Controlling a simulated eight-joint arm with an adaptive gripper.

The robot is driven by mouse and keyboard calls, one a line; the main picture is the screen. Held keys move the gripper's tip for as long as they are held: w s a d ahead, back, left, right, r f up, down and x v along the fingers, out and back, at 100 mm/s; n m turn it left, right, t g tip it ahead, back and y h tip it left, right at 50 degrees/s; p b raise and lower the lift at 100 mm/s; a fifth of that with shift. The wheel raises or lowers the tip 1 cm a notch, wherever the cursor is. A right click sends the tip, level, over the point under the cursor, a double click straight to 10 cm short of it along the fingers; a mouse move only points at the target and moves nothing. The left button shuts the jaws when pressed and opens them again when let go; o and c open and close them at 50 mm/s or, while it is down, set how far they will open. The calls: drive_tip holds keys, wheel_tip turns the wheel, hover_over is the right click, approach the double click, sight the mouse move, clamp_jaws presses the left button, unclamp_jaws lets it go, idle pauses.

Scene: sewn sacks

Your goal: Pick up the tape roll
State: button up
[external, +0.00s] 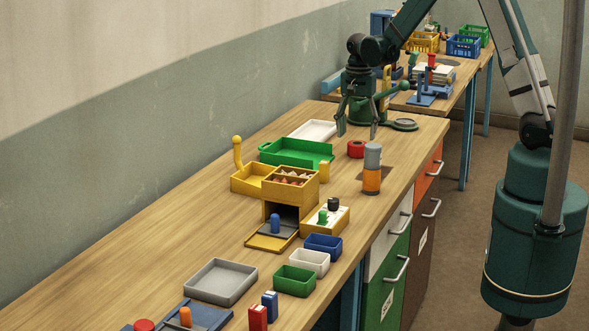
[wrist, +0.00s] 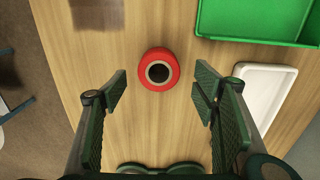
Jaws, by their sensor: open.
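The tape roll (external: 356,149) is red with a dark centre and lies flat on the wooden bench, beside the green tray. In the wrist view the tape roll (wrist: 158,70) shows from above, apart from everything around it. My gripper (external: 357,134) is above the bench near the roll. In the wrist view my gripper (wrist: 158,86) is open and empty, with its green fingers spread to either side of the roll's position. The fingers do not appear to touch the roll.
A green tray (external: 300,151) and a white tray (external: 313,130) lie left of the roll. A grey and orange cylinder (external: 372,178) stands close by on the right. A yellow box (external: 290,190) and several small bins are nearer the camera. Bare wood surrounds the roll.

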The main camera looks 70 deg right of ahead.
sight(358, 143)
drive_tip(key=shift+f, duration=0.1)
drive_tip(key=shift+s+f, duration=0.1)
drive_tip(key=shift+f, duration=2.4)
drive_tip(key=shift+c, duration=0.2)
drive_tip(key=c, duration=0.9)
